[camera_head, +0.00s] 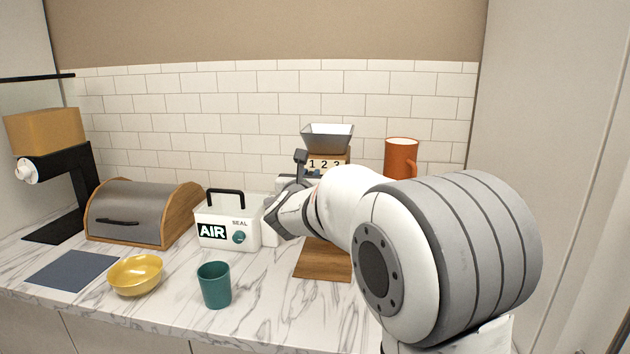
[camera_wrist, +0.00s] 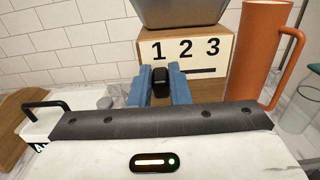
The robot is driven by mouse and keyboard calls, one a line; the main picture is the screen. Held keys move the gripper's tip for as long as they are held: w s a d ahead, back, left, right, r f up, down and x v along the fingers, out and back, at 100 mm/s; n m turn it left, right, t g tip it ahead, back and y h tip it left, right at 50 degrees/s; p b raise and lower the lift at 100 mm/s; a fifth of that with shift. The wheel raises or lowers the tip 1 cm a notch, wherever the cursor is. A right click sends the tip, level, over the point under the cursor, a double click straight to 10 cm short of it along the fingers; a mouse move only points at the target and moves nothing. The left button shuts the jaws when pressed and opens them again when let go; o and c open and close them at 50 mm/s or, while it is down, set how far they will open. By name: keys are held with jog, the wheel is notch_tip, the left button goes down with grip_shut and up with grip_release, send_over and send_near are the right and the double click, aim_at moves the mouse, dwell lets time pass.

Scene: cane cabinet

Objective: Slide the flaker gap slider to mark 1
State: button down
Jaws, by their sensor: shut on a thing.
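The flaker is a wooden box (camera_wrist: 222,48) with a grey metal hopper (camera_wrist: 180,12) on top and a white panel marked 1, 2, 3. In the head view its hopper (camera_head: 328,137) and number panel (camera_head: 326,164) show above my arm, which hides much of its body. The black slider knob (camera_wrist: 161,88) is below mark 1 at the left end of a dark slot (camera_wrist: 200,71) that runs right under 2 and 3. My gripper (camera_wrist: 160,84) has its blue fingers on both sides of the knob, shut on it. Its blue tips (camera_head: 312,173) also show small in the head view.
A teal cup (camera_head: 214,284), yellow bowl (camera_head: 135,275) and bread box (camera_head: 140,212) are farther left on the marble counter.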

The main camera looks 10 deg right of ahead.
jog(key=shift+a+r, duration=0.15)
jog(key=shift+a, duration=0.05)
jog(key=c, duration=1.6)
grip_release()
jog(key=shift+w+a, duration=0.1)
jog(key=shift+o, duration=1.2)
jog(key=b+v, duration=0.1)
jog(key=v, duration=0.7)
jog(key=shift+b, duration=0.3)
